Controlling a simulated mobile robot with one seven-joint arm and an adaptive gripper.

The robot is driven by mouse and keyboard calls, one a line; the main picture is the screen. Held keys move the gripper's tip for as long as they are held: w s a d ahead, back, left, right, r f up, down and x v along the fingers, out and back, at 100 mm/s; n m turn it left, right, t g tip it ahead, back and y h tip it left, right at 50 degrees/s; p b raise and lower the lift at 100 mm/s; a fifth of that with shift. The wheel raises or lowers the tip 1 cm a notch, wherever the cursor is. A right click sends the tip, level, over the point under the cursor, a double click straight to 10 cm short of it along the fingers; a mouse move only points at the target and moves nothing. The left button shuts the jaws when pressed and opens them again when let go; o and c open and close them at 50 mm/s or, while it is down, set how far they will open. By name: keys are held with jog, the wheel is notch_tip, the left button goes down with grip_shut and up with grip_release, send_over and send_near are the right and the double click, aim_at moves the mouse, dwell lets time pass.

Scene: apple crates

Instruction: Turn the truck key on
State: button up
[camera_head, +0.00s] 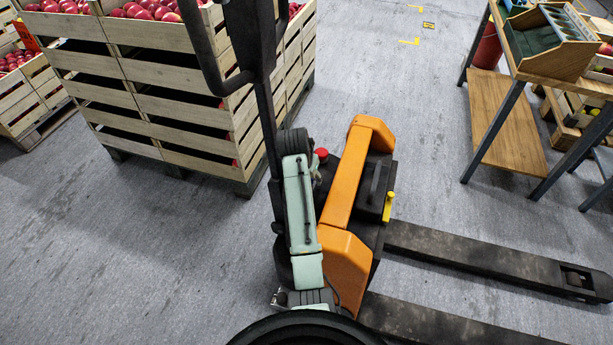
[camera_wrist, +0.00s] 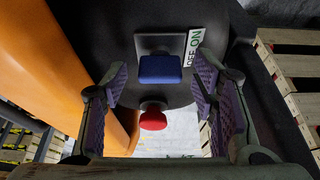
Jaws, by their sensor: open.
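The truck key shows in the wrist view as a blue block (camera_wrist: 160,69) on a grey square plate (camera_wrist: 145,43), set in a dark round housing. My gripper (camera_wrist: 162,78) is open, with a purple-padded finger on each side of the key and visible gaps between. In the head view, the orange and black pallet truck (camera_head: 348,190) stands in front of me and my pale green arm reaches over its left side. The key and fingertips are hidden there.
A red button (camera_wrist: 153,117) sits close to the key. The truck's black handle (camera_head: 267,110) rises left of my arm. Stacked apple crates (camera_head: 180,85) stand at left, a wooden table (camera_head: 515,65) at upper right. The truck's forks (camera_head: 480,255) extend right; floor between is clear.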

jog(key=d+v, duration=0.1)
jog(key=v, duration=0.6)
jog(key=shift+a+r, duration=0.25)
jog(key=shift+a, duration=0.3)
jog(key=shift+s, duration=0.1)
